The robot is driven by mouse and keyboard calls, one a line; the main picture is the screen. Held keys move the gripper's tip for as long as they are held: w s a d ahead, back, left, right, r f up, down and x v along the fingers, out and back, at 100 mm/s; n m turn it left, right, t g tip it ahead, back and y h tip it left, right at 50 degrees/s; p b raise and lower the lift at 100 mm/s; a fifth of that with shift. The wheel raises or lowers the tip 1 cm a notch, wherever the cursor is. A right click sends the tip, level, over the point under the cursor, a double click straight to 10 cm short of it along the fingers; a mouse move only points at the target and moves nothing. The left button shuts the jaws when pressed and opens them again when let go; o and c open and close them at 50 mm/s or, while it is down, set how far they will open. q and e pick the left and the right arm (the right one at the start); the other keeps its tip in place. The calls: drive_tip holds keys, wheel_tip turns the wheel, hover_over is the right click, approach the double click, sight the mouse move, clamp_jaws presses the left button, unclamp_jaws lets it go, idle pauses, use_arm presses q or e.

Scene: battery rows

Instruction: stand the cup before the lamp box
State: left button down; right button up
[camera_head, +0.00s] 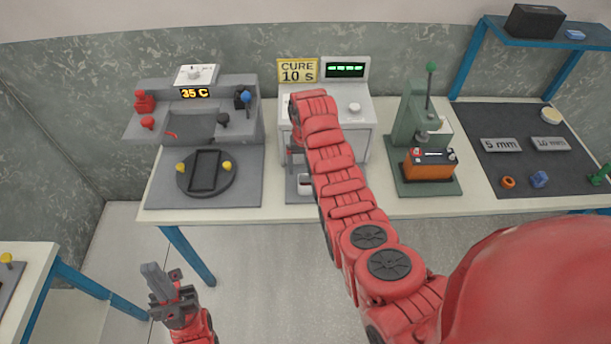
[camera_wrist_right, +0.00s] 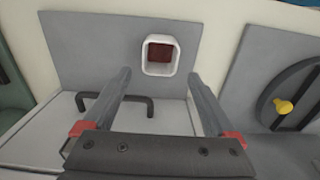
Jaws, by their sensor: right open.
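The cup (camera_head: 304,185) is small, white and squarish, and stands on a grey plate at the foot of the lamp box, partly hidden by my right arm. In the right wrist view the cup (camera_wrist_right: 177,68) shows dark red contents. The lamp box (camera_head: 357,112) is pale, with a knob and a green display on top. My right gripper (camera_wrist_right: 158,78) is open and empty, with the cup ahead of its fingertips. In the head view my right arm hides much of that gripper. My left gripper (camera_head: 166,284) is low, off the table; its jaw gap is unclear.
A "CURE 10 s" sign (camera_head: 298,70) stands behind the lamp box. Left is a grey machine (camera_head: 236,92) with a turntable (camera_head: 226,184). Right are a green press (camera_head: 407,124) with an orange battery (camera_head: 430,166) and a dark mat (camera_head: 493,120) with small parts.

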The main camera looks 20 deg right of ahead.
wheel_tip(320, 180, up, 7)
drive_tip(key=p, duration=0.1)
idle(0.4)
drive_tip(key=shift+s, duration=0.1)
